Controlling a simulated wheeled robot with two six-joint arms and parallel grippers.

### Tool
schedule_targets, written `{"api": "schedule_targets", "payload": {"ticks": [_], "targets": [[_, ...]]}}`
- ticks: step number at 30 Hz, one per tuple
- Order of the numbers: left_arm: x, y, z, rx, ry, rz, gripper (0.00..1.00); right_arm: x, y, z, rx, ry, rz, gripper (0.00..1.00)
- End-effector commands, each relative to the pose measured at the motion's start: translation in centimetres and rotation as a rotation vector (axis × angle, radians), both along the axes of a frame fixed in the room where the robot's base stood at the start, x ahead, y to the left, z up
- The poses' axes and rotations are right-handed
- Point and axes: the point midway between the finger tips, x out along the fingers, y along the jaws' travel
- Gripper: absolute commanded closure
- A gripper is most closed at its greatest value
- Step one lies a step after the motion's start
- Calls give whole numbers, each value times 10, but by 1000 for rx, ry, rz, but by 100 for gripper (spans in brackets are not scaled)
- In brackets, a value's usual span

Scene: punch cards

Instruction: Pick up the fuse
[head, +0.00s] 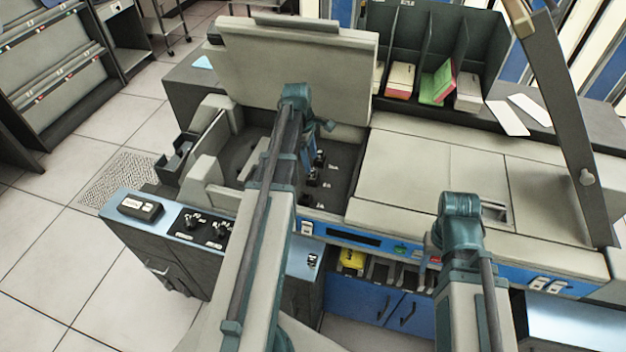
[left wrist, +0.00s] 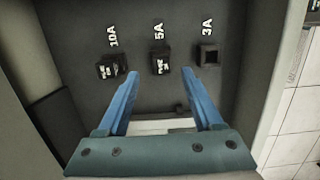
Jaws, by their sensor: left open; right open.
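The left wrist view looks down on a dark panel with three fuse places labelled 10A, 5A and 3A. A small black block, a fuse with a white label (left wrist: 111,68), sits at 10A, and another fuse (left wrist: 160,66) sits at 5A. The 3A place (left wrist: 208,55) looks like an open, empty square socket. My left gripper (left wrist: 166,72) is open, its two blue fingers reaching either side of the 5A fuse, with gaps between. In the head view, my left gripper (head: 311,160) is over the recessed bay, partly hidden. My right gripper's fingers do not show.
The machine's raised cover (head: 300,70) stands behind the bay. Side walls of the bay rise close to my left gripper. A flat grey top (head: 400,180) lies to the right, mostly clear. A card rack (head: 440,50) stands at the back.

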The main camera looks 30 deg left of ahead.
Motion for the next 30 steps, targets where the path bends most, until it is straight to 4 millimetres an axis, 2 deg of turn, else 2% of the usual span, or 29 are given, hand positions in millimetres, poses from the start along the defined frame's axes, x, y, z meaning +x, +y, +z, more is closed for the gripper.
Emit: {"api": "schedule_targets", "payload": {"ticks": [8, 19, 28, 30], "targets": [[0, -2, -8, 0, 0, -1, 32, 0, 0, -8, 0, 0, 0, 50], [1, -9, -50, 0, 0, -2, 32, 0, 0, -50, 0, 0, 0, 50], [1, -10, -50, -1, -1, -1, 32, 0, 0, -50, 0, 0, 0, 50], [1, -10, -50, -1, -1, -1, 43, 0, 0, -50, 0, 0, 0, 50]]}}
